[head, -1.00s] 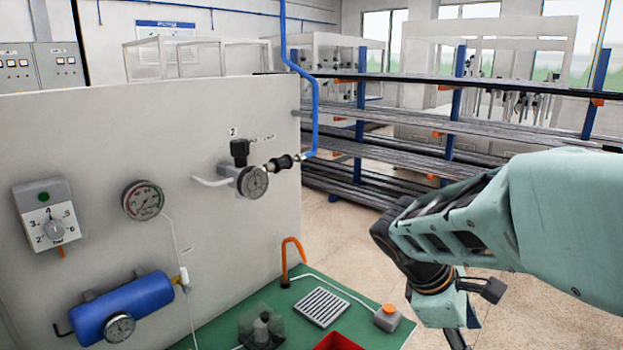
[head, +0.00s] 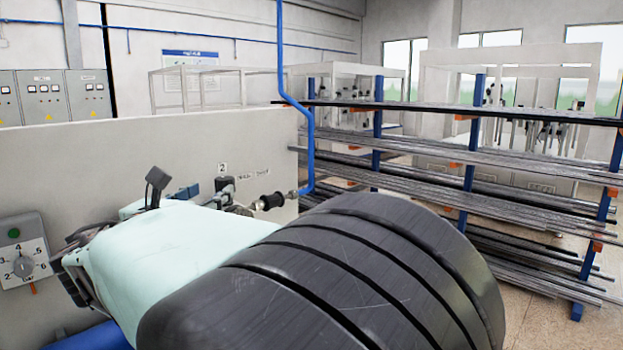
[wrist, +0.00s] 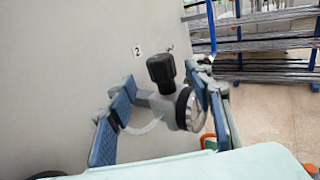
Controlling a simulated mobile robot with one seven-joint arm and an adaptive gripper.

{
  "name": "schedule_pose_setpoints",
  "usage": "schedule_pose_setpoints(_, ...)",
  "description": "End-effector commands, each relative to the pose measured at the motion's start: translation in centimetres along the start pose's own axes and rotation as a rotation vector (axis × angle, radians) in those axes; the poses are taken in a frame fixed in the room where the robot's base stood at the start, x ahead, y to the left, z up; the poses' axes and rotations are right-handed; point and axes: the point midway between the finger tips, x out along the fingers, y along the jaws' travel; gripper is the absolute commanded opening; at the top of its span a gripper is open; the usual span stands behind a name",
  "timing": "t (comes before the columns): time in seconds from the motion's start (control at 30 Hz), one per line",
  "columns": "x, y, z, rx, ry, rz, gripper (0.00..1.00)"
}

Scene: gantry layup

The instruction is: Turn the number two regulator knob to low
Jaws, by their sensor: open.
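The number two regulator sits on the upright panel, with a black knob (wrist: 162,69) on top and a round gauge (wrist: 186,108) at its right side. The "2" label (wrist: 138,51) is on the panel just above it. In the wrist view my gripper (wrist: 160,100) is open, with one blue-padded finger left of the regulator and the other right of it, close to the gauge. I cannot tell whether either finger touches. In the head view my arm hides most of the regulator; the knob top (head: 225,184) shows beside the "2" label. The knob's pointer setting is not readable.
A dial box (head: 25,262) with a green button is on the panel at left. A blue pipe (head: 308,150) with a black fitting (head: 270,201) runs to the regulator's right. Racks of long bars (head: 430,165) stand behind. My arm hides the green bench.

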Motion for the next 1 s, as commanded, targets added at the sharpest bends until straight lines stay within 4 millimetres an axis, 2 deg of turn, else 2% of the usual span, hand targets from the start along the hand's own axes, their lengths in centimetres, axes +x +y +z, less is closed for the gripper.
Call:
schedule_pose_setpoints(0.03, 1.2, -0.1, 0.2, -0.001, 0.0, -0.003, 0.47)
schedule_pose_setpoints(0.2, 4.4, -0.1, 0.1, 0.0, 0.001, -0.004, 0.47)
schedule_pose_setpoints(0.4, 6.9, -0.1, 0.1, 0.002, 0.002, -0.002, 0.47)
schedule_pose_setpoints(0.8, 7.6, -0.1, -0.1, 0.002, 0.002, -0.001, 0.47)
schedule_pose_setpoints(1.0, 7.6, -0.1, -0.1, 0.002, 0.002, -0.001, 0.25)
